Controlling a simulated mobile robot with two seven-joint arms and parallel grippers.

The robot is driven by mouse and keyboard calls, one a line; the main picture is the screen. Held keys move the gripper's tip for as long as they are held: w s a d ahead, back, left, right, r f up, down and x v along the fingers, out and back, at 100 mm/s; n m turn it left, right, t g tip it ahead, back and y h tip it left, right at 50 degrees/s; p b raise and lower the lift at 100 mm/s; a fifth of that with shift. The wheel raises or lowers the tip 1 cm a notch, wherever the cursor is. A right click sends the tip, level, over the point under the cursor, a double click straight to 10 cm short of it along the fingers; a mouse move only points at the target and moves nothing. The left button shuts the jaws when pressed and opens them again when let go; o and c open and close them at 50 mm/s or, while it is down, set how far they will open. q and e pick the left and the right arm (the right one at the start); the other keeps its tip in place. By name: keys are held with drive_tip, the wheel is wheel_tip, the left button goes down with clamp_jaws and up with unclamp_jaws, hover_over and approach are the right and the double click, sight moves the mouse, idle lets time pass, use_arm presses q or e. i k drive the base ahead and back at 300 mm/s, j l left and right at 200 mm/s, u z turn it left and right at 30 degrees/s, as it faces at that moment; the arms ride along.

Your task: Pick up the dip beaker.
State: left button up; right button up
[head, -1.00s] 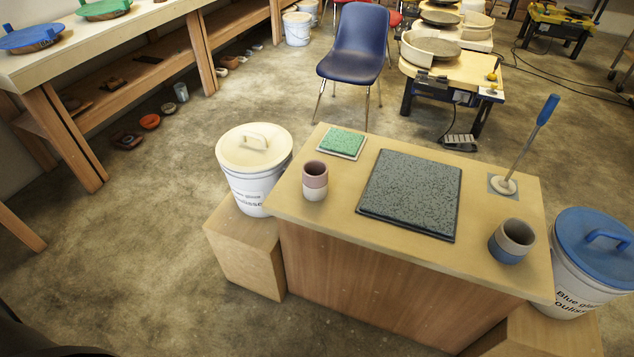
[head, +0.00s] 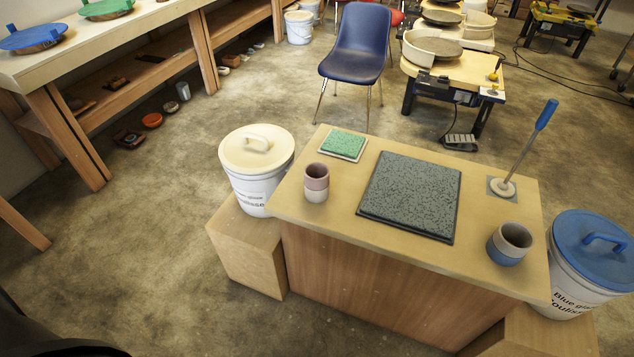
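Two beakers stand upright on the wooden table (head: 300,207). One is a pink beaker with a pale lower band (head: 316,183), near the table's left end. The other is a grey beaker with a blue lower band (head: 509,244), near the right front corner. I cannot tell from the picture which one is called the dip beaker. Neither is touched by a gripper. Neither of my grippers is in view. Only a dark, blurred shape, probably part of me, shows at the bottom left corner.
A speckled dark slab (head: 410,196) lies mid-table. A cream-lidded bucket (head: 257,190) and a blue-lidded bucket (head: 575,285) flank the table.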

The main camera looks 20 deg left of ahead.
sight(316, 174)
drive_tip(key=i+j+z, duration=0.1)
drive_tip(key=j+z, duration=0.3)
drive_tip(key=j, duration=0.4)
drive_tip(key=j+z, duration=0.35)
drive_tip(key=j, duration=0.4)
